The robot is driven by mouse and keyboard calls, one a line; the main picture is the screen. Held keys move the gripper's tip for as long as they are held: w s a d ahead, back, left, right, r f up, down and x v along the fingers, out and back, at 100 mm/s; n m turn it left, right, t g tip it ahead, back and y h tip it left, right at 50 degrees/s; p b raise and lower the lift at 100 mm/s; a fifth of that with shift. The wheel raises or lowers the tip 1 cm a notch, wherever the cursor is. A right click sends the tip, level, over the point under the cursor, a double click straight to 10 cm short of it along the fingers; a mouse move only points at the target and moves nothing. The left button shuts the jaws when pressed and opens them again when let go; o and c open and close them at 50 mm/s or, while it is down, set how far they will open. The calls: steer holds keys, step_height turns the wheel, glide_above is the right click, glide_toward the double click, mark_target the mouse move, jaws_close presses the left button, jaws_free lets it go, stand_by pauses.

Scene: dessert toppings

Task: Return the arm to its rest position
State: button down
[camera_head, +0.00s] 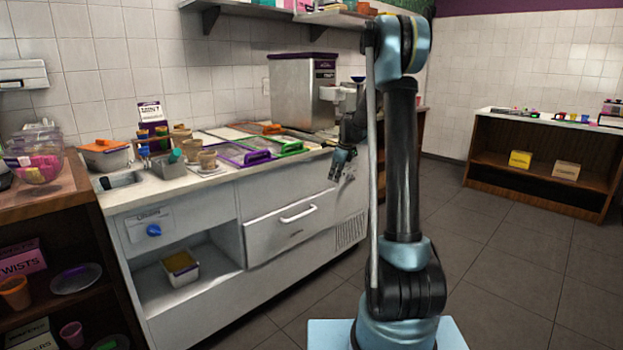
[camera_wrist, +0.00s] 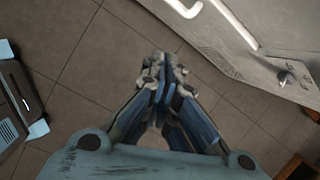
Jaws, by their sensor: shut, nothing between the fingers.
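My gripper (camera_head: 341,160) hangs in front of the right part of the white counter, pointing down and apart from it. In the wrist view my gripper (camera_wrist: 165,70) has its fingertips together, with nothing between them, above the tiled floor. My arm stands upright in the right middle of the head view, its column hiding part of the room behind it. Part of my own base shows at the left of the wrist view.
The white counter (camera_head: 285,188) holds trays, cups and a steel machine (camera_head: 300,92). A drawer handle (camera_head: 298,214) sticks out of its front. A wooden shelf unit (camera_head: 40,212) stands at the left. Another wooden counter (camera_head: 540,155) stands at the far right. The tiled floor (camera_head: 500,250) between is clear.

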steer(key=s+d+r+n, duration=0.2)
steer(key=s+n, duration=0.2)
steer(key=s, duration=0.5)
steer(key=s+d+r+n+h, duration=0.1)
steer(key=s+r+n, duration=0.25)
steer(key=s, duration=0.65)
steer(key=s+d+r+n, duration=0.2)
steer(key=s+n, duration=0.2)
steer(key=s, duration=0.5)
steer(key=s+d+f+n, duration=0.1)
steer(key=s+f+n, duration=0.2)
steer(key=s, duration=0.5)
steer(key=s+d+f+n+h, duration=0.1)
steer(key=s+f+n, duration=0.3)
steer(key=s, duration=0.4)
steer(key=s+d+f+n, duration=0.1)
steer(key=s+f+n, duration=0.2)
steer(key=s, duration=0.5)
steer(key=shift+d+f+n+g, duration=0.25)
steer(key=shift+d+n+g, duration=0.1)
steer(key=shift+n, duration=0.2)
steer(key=shift+w+f, duration=0.2)
steer(key=shift+w, duration=0.25)
steer(key=shift+w, duration=0.1)
